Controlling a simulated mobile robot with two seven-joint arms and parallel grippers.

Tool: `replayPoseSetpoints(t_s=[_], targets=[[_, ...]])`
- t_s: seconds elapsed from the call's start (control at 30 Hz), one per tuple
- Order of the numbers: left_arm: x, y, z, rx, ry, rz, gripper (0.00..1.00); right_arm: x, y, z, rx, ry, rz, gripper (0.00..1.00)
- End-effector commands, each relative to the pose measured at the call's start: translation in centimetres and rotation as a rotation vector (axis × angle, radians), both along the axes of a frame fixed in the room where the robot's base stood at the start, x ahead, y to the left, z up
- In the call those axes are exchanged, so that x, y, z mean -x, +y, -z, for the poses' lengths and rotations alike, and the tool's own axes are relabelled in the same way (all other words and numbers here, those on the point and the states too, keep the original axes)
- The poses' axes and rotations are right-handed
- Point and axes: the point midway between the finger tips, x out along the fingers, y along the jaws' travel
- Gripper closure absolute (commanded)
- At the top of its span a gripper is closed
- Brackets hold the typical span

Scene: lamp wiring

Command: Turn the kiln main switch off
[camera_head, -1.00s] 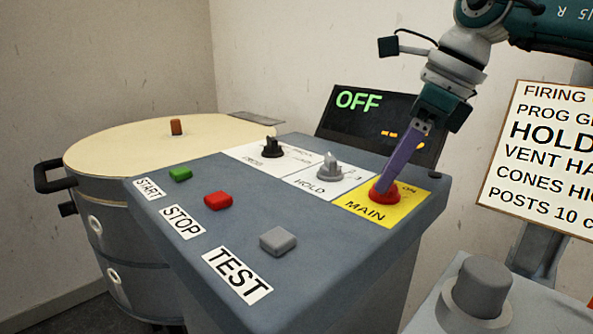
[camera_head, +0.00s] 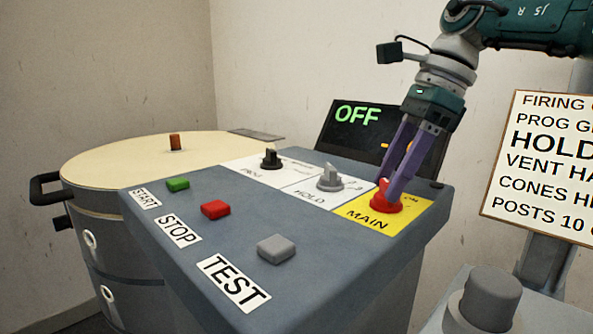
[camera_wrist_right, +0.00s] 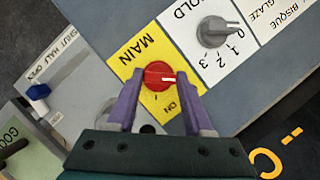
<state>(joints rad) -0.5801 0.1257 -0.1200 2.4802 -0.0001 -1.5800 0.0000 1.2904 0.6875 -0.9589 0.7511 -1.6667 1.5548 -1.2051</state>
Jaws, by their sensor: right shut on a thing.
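The red main switch knob (camera_head: 385,204) sits on a yellow MAIN plate (camera_head: 357,215) at the right end of the grey control panel. The wrist view shows the knob (camera_wrist_right: 158,76) from above; its white pointer line points to the right, away from the ON mark (camera_wrist_right: 172,106). My right gripper (camera_head: 389,190) comes down from above with its purple fingers on both sides of the knob, shut on it. The display (camera_head: 357,115) behind the panel reads OFF in green. My left gripper is out of view.
The grey HOLD selector (camera_head: 330,178) and the black selector (camera_head: 271,158) stand left of the main switch. Green START (camera_head: 177,184), red STOP (camera_head: 215,209) and grey TEST (camera_head: 276,248) buttons sit nearer. The round kiln (camera_head: 110,160) is at left; a sign (camera_head: 540,165) is at right.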

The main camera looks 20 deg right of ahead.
Motion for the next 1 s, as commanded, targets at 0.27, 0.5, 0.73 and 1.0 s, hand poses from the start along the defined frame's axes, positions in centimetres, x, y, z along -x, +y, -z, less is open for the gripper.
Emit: replayPoseSetpoints(t_s=[0.27,0.5,0.73,1.0], targets=[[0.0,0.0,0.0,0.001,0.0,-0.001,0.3,0.0,0.1,0.0,0.0,-0.001,-0.004,0.48],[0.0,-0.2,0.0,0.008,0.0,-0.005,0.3,0.0,0.0,0.0,0.0,-0.001,-0.002,0.21],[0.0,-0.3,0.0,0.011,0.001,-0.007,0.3,0.0,0.0,0.0,0.0,0.0,-0.001,0.19],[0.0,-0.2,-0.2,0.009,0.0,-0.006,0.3,0.4,-1.1,-3.0,0.0,-0.004,0.002,0.19]])
